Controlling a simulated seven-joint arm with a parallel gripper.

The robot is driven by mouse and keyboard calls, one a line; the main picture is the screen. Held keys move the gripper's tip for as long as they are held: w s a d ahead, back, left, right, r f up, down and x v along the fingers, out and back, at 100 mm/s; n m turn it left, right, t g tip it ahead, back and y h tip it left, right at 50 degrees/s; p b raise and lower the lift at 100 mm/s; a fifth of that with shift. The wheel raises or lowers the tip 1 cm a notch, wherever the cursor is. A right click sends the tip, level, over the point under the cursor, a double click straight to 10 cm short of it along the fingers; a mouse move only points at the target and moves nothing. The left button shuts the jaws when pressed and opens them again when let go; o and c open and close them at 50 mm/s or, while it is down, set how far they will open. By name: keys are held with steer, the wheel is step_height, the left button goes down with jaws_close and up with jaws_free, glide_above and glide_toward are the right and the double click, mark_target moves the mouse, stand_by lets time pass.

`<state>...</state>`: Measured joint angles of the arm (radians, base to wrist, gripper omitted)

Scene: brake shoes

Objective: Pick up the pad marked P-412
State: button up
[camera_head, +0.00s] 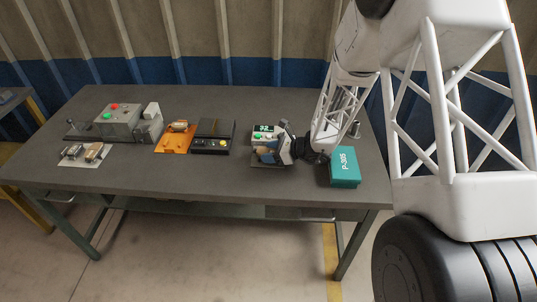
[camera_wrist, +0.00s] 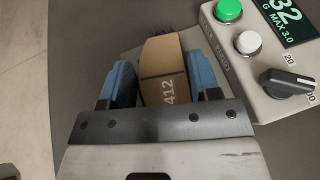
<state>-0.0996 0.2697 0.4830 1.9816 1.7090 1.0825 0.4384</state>
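The pad (camera_wrist: 163,72) is tan-brown with a dark line across it, and "412" shows on its near part; the rest of the marking is hidden at my gripper. My gripper (camera_wrist: 162,78) has its two blue fingers on either side of the pad in the wrist view. They are very close to its edges, and I cannot tell whether they press on it. In the head view, my gripper (camera_head: 281,152) is low at the right part of the table, and a small tan piece of the pad (camera_head: 266,158) shows beside it.
A control box with green and white buttons, a dark knob and a display (camera_wrist: 232,50) stands close to the right finger. A teal box (camera_head: 344,168) lies right of my gripper. An orange fixture (camera_head: 176,138), a black unit (camera_head: 213,136) and a grey machine (camera_head: 119,122) stand further left.

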steer(key=c, duration=0.5)
steer(key=shift+r, duration=0.25)
steer(key=shift+r, duration=0.85)
steer(key=shift+s+d+r, duration=0.1)
steer(key=shift+s+r, duration=0.25)
steer(key=shift+r, duration=0.4)
steer(key=s+d, duration=0.1)
steer(key=s, duration=0.3)
steer(key=s+d+r, duration=0.1)
steer(key=s+d, duration=0.1)
steer(key=s, duration=0.3)
steer(key=s+d, duration=0.1)
steer(key=s, duration=0.4)
steer(key=shift+s+d+r, duration=0.2)
steer(key=shift+s+d, duration=0.05)
steer(key=shift+d, duration=0.1)
steer(key=shift+w, duration=0.1)
